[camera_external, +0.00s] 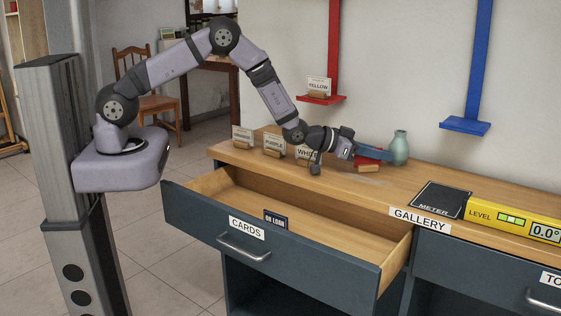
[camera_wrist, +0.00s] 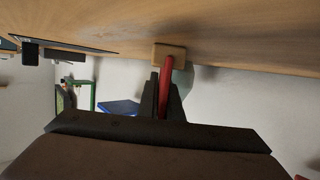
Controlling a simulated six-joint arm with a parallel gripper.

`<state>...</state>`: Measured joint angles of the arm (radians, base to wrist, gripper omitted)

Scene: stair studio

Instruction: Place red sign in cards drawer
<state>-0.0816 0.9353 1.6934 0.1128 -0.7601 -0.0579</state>
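The red sign (camera_external: 369,161) has a small wooden base and is at the counter top near the back, left of the green vase. In the wrist view the red sign (camera_wrist: 164,90) stands edge-on between the dark fingers of my gripper (camera_wrist: 164,100), with no clear gap on either side. Its wooden base (camera_wrist: 170,53) is beyond the fingertips; I cannot tell whether it touches the counter. My gripper (camera_external: 372,153) reaches in from the left and partly hides the sign. The cards drawer (camera_external: 290,262) is pulled open, with a dark blue "ON LOAN" sign (camera_external: 276,220) inside.
A green vase (camera_external: 399,148) stands beside the gripper. A meter (camera_external: 441,199) and yellow level (camera_external: 515,217) lie right. Red (camera_external: 320,99) and blue (camera_external: 465,125) wall shelves hang above.

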